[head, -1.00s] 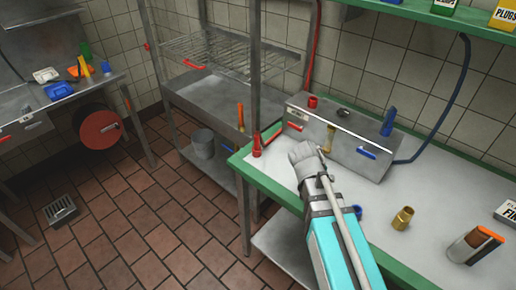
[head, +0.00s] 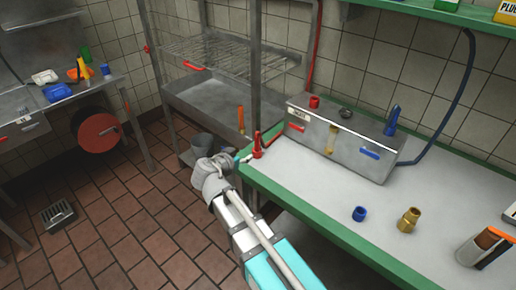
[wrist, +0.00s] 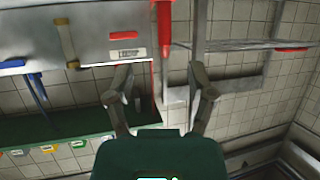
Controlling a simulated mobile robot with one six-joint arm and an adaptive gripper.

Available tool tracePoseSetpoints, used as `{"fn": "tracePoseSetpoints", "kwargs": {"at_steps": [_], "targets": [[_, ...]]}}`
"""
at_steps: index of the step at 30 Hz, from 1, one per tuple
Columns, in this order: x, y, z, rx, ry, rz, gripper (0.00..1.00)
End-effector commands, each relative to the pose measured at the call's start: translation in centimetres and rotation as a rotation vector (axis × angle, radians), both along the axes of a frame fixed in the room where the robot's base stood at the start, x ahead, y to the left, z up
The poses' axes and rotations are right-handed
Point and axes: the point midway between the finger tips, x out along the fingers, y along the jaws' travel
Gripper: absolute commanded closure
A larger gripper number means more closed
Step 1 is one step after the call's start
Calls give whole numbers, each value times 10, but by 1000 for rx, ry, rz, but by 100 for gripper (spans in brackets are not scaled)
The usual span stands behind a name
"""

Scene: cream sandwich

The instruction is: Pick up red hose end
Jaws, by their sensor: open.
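The red hose end (head: 257,147) stands upright at the left corner of the green-edged table, beside the metal box. My gripper (head: 240,160) is just left of it at the table edge, its fingers pointing toward it. In the wrist view the red hose end (wrist: 164,28) shows at the top, beyond the fingertips and roughly between them. My gripper (wrist: 160,75) is open there, with the two fingers spread apart and nothing between them. I cannot tell from the head view whether a finger touches the hose end.
The metal box (head: 340,140) with red and blue parts is right of the hose end. A blue fitting (head: 360,214) and a brass fitting (head: 408,220) stand on the table. A metal sink rack (head: 205,95) stands behind left, with a grey bucket (head: 203,142) below.

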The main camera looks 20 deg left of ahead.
Motion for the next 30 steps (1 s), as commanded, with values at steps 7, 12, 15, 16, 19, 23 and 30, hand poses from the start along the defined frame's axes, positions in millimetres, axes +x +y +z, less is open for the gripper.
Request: {"fn": "tracePoseSetpoints", "kwargs": {"at_steps": [7, 12, 15, 16, 19, 23, 30], "targets": [[-2, 6, 1, 7, -12, 8, 30], [-2, 5, 1, 7, -11, 7, 30], [0, 5, 0, 7, -11, 6, 30], [1, 5, -1, 7, -11, 6, 30], [8, 4, -4, 6, -11, 5, 30], [22, 3, -11, 6, -10, 5, 30], [56, -2, -25, 7, -11, 4, 30]]}}
